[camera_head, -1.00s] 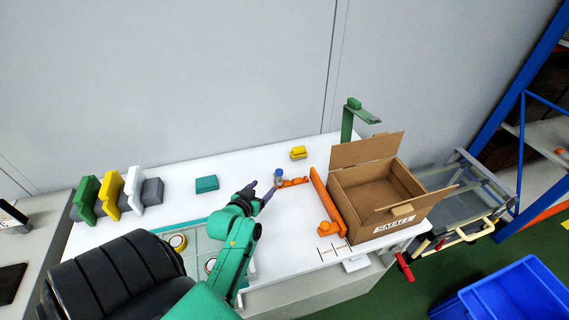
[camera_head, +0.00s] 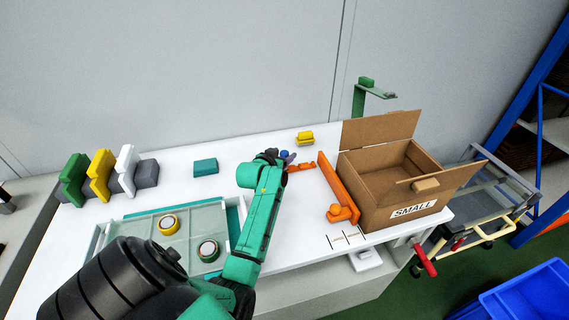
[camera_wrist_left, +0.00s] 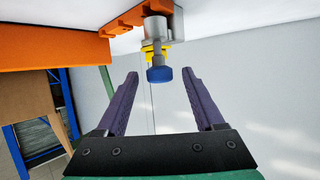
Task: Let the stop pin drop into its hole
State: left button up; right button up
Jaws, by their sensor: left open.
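A pin with a round blue head (camera_wrist_left: 159,74), which looks like the stop pin, shows in the left wrist view. Its grey shank runs through a yellow collar (camera_wrist_left: 154,52) to a grey cylinder (camera_wrist_left: 157,28) on an orange bracket (camera_wrist_left: 126,21). My left gripper (camera_wrist_left: 160,73) is open, its two purple fingers apart, with the blue head between the tips in the picture. I cannot tell whether it touches them. In the head view the left gripper (camera_head: 288,157) is beside the orange bracket (camera_head: 302,167) and largely hides the pin. The hole is hidden. My right gripper is out of view.
An orange rail (camera_head: 338,188) and an open cardboard box (camera_head: 385,190) stand to the right. A yellow block (camera_head: 305,138) lies behind, a teal block (camera_head: 205,167) to the left. A tray (camera_head: 132,222) with two tape rolls is at the front left. White table between is clear.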

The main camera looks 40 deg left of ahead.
pick_arm(q)
jog(key=shift+r, duration=0.1)
grip_shut()
jog(key=shift+f, duration=0.55)
jog(key=shift+o, duration=0.3)
grip_release()
